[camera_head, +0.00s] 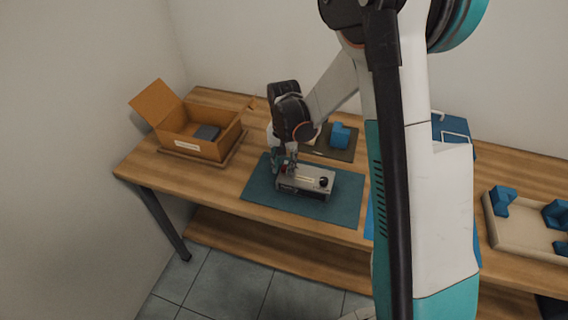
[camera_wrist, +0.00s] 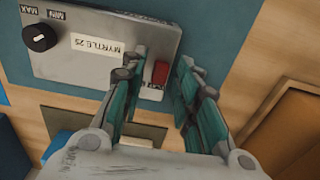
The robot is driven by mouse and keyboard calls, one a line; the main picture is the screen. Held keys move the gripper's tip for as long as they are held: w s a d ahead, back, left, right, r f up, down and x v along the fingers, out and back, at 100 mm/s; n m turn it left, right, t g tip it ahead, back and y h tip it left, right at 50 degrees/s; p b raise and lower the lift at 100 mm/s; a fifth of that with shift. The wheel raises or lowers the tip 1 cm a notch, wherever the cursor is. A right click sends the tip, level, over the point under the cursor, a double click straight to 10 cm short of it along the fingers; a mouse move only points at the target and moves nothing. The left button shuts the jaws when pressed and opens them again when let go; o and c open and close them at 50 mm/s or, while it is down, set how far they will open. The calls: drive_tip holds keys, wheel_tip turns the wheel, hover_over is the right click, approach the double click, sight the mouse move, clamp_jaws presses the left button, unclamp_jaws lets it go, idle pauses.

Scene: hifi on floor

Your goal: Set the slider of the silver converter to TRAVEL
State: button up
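The silver converter (camera_head: 312,177) lies on a teal mat (camera_head: 335,208) on the table. In the wrist view the converter (camera_wrist: 92,22) shows a black knob (camera_wrist: 40,37) marked MIN and MAX, a white label (camera_wrist: 83,47) reading MYRTLE 25, and a red block (camera_wrist: 160,73) near its right edge. My gripper (camera_wrist: 165,60) is open. Its left finger is over the converter and its right finger appears just past the edge, with the red block between them. I cannot tell whether either finger touches it. No TRAVEL marking is readable. The head view also shows my gripper (camera_head: 284,164) at the converter's left end.
An open cardboard box (camera_head: 215,150) with a dark item inside stands at the left. A blue object (camera_head: 340,135) is on a dark mat (camera_head: 320,149) behind the converter. A tray (camera_head: 515,232) with blue blocks is at the right. The table's front edge is close to the teal mat.

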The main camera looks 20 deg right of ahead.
clamp_jaws()
drive_tip(key=shift+s+d, duration=0.45)
drive_tip(key=shift+d, duration=0.15)
drive_tip(key=shift+s+d, duration=0.4)
drive_tip(key=shift+d, duration=0.2)
drive_tip(key=shift+o, duration=2)
unclamp_jaws()
drive_tip(key=shift+r, duration=0.1)
wheel_tip(320, 180, up, 12)
